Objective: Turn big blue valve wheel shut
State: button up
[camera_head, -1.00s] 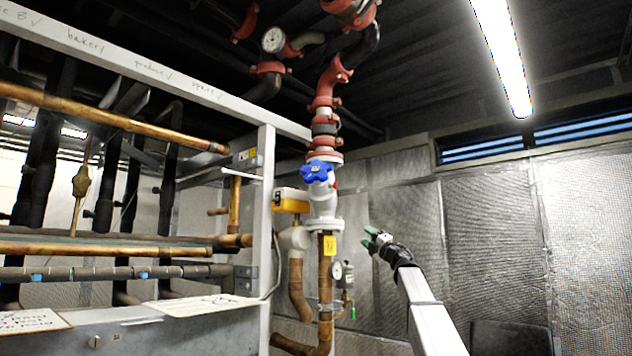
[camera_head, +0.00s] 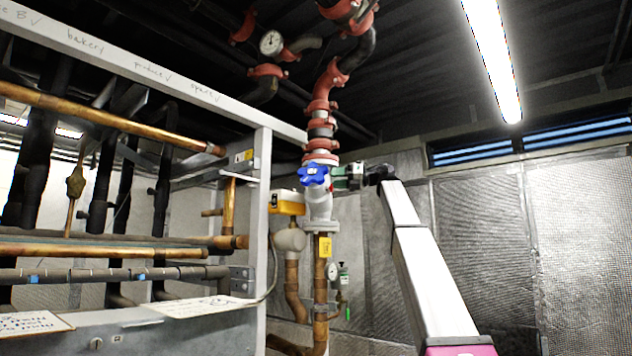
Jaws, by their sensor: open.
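The big blue valve wheel (camera_head: 314,174) is a lobed handwheel on the front of a white valve body (camera_head: 320,207) in a vertical pipe run, just below red pipe couplings. My gripper (camera_head: 341,177) is at the right edge of the wheel, with its green-tipped fingers pointing left toward it. The fingers are open. They look very close to the wheel's rim; I cannot tell whether they touch it. My arm reaches up from the lower right.
A white frame post (camera_head: 262,220) and a yellow box (camera_head: 287,203) stand left of the valve. A small gauge (camera_head: 333,271) and a yellow tag (camera_head: 325,247) are below. Copper pipes (camera_head: 110,250) fill the left. The space at right before the wall is free.

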aim_at(314, 180)
jog(key=a, duration=0.2)
jog(key=w+a, duration=0.1)
jog(key=a, duration=0.5)
jog(key=shift+w, duration=0.25)
grip_shut()
